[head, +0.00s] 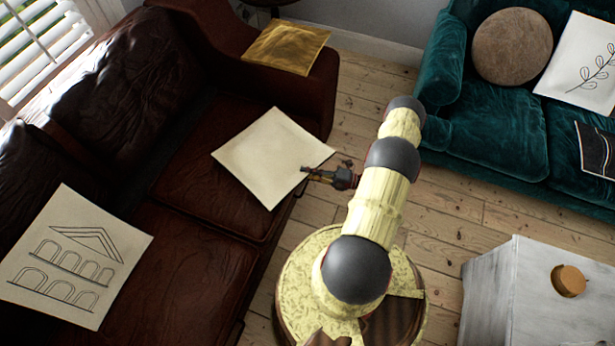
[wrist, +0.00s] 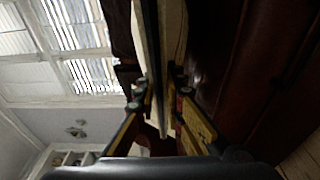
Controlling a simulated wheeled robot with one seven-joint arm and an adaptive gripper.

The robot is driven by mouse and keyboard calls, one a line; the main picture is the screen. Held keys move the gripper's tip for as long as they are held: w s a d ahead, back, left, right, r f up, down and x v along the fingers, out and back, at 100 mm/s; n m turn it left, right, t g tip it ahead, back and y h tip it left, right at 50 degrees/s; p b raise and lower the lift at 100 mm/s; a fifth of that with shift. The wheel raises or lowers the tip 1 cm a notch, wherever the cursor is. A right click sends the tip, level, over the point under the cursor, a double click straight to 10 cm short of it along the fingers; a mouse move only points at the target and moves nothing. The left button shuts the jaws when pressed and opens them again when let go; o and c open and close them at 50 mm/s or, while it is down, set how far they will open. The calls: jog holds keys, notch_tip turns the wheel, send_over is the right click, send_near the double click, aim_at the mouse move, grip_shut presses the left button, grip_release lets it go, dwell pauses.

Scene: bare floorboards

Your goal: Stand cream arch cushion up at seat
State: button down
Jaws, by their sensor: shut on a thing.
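A cream cushion with line-drawn arches and a gable (head: 76,258) leans on the left part of the brown leather sofa (head: 195,255). A plain cream cushion (head: 268,157) is over the sofa's right seat, with no drawing on the side I see. My gripper (head: 306,175) is shut on the right edge of this plain cushion. In the wrist view the cushion (wrist: 147,40) shows edge-on between the two fingers (wrist: 163,100). It looks tilted in the head view; I cannot tell whether it touches the seat. Its far side is hidden.
A gold cushion (head: 286,46) lies on the sofa's far arm. A teal sofa (head: 490,125) with a round brown cushion (head: 512,46) and others stands at right. A pale cabinet (head: 505,300) bears a small orange-brown object (head: 568,281). Bare floorboards (head: 450,210) lie between.

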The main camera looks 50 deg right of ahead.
jog(key=shift+s+f+b, duration=0.1)
jog(key=shift+f+b, duration=0.4)
jog(key=shift+f, duration=0.85)
jog(key=c, duration=1.9)
grip_release()
